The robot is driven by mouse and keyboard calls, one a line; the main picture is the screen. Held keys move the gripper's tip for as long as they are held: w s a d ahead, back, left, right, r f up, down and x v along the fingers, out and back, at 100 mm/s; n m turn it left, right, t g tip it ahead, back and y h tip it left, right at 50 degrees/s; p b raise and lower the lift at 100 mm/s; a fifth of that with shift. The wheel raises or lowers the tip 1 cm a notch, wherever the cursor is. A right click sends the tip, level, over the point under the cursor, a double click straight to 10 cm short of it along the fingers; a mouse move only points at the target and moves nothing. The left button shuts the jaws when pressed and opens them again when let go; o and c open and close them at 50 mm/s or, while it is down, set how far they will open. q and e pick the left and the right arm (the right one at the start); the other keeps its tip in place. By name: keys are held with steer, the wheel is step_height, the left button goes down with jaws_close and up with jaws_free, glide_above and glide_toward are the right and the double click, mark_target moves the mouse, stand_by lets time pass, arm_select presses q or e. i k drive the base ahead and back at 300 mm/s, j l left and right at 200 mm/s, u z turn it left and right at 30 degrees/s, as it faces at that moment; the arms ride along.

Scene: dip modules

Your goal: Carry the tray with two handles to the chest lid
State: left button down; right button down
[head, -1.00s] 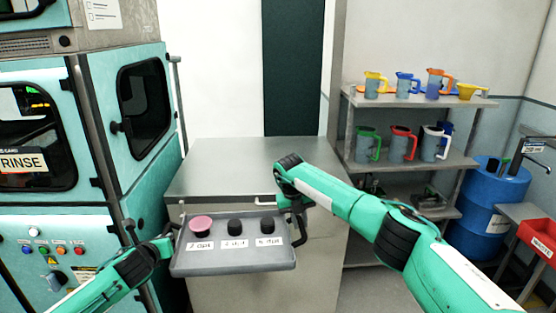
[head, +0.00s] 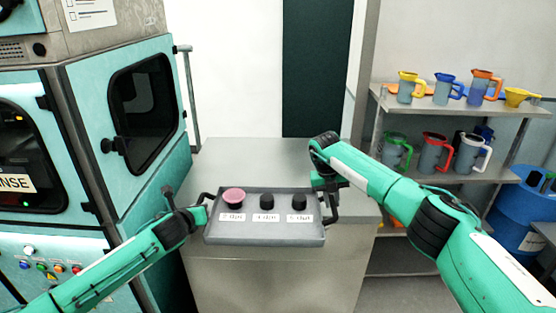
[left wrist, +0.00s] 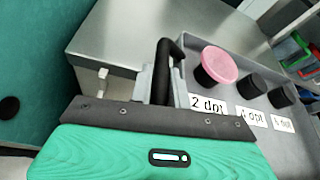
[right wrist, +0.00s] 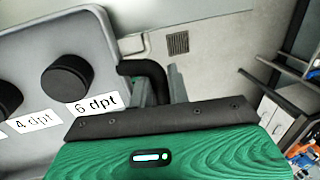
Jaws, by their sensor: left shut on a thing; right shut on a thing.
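The grey tray (head: 265,239) with two dark handles is held between my arms in the head view, in front of the grey chest. It carries a pink-topped piece (head: 234,196) and two black pieces (head: 267,201), with labels in front reading 2, 4 and 6 dpt. My left gripper (head: 202,208) is shut on the left handle, which shows in the left wrist view (left wrist: 168,65). My right gripper (head: 328,184) is shut on the right handle, seen in the right wrist view (right wrist: 152,75). The chest lid (head: 262,155) is bare behind the tray.
A teal machine (head: 125,130) stands close on the left, near my left arm. A shelf rack (head: 460,172) with several coloured jugs is at the right, with a blue barrel (head: 530,205) beside it. The rear of the lid is free.

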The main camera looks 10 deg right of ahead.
mark_target(276, 182)
steer(key=i+l, duration=0.15)
steer(key=i, duration=0.25)
steer(key=i+l, duration=0.1)
steer(key=i, duration=0.35)
